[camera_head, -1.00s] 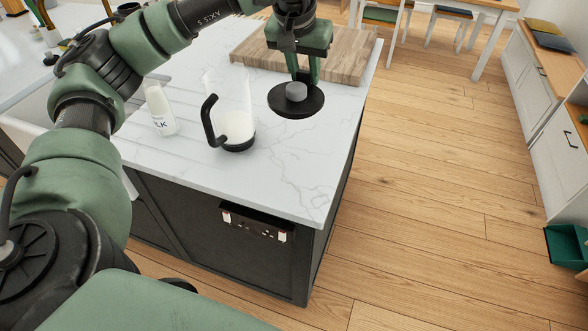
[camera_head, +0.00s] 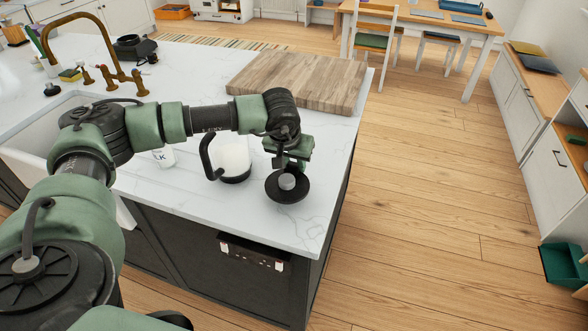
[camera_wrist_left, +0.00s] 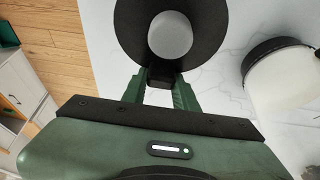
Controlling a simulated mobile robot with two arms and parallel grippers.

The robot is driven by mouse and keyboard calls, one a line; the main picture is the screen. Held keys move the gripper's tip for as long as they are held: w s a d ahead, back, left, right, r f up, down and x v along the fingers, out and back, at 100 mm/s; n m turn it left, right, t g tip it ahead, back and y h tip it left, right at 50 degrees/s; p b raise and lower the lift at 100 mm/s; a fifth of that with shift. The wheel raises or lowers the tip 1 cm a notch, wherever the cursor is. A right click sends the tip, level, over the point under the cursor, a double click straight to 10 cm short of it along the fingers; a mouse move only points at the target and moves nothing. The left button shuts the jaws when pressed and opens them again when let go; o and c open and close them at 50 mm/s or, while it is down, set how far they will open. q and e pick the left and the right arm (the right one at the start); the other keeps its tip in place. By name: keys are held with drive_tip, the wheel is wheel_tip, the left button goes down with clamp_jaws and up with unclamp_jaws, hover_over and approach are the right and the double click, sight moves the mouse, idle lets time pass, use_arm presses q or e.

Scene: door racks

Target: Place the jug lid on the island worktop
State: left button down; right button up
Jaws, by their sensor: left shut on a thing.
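The jug lid (camera_head: 287,196) is a black disc with a grey knob, over the front right part of the white island worktop (camera_head: 190,205). My left gripper (camera_head: 289,170) is shut on it at the rim side. In the left wrist view the lid (camera_wrist_left: 130,30) fills the top, with the fingers (camera_wrist_left: 159,88) closed at its near edge. I cannot tell whether the lid touches the worktop. The jug (camera_head: 235,165), with a black handle and white contents, stands left of the lid, partly behind my arm. My right gripper is not in view.
A milk bottle (camera_head: 164,157) is partly hidden behind my left arm. A wooden board (camera_head: 300,78) lies at the back right. A brass tap (camera_head: 75,40) and sink (camera_head: 40,145) are at the left. Bare marble lies in front of the lid and jug.

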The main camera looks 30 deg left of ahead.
sight(294, 172)
use_arm(q)
wheel_tip(294, 172, down, 3)
drive_tip(key=shift+f+p, duration=0.1)
drive_tip(key=shift+p, duration=0.2)
drive_tip(key=shift+f, duration=0.2)
drive_tip(key=c, duration=1.1)
unclamp_jaws()
